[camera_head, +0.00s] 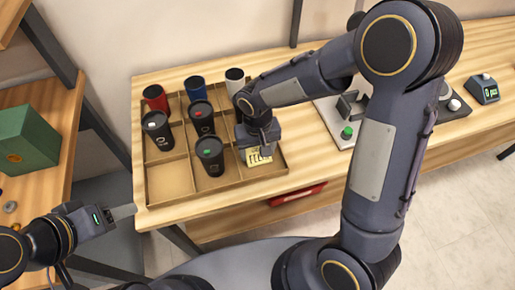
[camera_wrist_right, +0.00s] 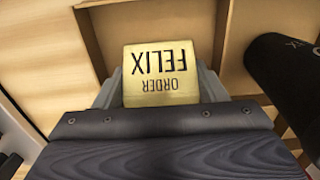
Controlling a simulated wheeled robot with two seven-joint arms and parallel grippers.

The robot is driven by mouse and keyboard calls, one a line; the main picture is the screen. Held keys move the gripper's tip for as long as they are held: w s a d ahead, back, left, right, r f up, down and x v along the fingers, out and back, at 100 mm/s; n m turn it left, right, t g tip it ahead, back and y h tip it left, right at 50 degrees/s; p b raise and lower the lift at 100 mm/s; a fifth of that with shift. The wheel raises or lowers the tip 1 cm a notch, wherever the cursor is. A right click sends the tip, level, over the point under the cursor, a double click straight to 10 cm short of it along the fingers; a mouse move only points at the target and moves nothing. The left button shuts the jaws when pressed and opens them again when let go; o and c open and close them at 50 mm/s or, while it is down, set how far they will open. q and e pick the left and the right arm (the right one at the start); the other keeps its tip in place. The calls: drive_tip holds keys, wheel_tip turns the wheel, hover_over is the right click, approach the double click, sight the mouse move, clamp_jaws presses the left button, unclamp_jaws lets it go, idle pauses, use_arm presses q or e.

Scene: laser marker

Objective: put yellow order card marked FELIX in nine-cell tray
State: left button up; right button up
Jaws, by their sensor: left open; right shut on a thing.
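The yellow order card (camera_wrist_right: 160,72) reads ORDER FELIX, upside down in the right wrist view. It also shows in the head view (camera_head: 259,157), over the front right cell of the nine-cell tray (camera_head: 167,201). My right gripper (camera_wrist_right: 160,92) is shut on the card, with a finger at each side. Whether the card touches the tray floor I cannot tell. My left gripper (camera_head: 122,212) is open and empty, off the table's front left corner. Its fingers are seen nearly edge-on.
Several cups stand in other tray cells, including a red cup (camera_head: 155,98), a blue cup (camera_head: 195,88), a white cup (camera_head: 235,80) and a black cup with a green mark (camera_head: 210,155). A green box (camera_head: 27,140) is on the left shelf. The front left cell is empty.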

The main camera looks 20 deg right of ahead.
drive_tip(key=shift+f, duration=0.2)
drive_tip(key=o, duration=1)
drive_tip(key=shift+r, duration=0.15)
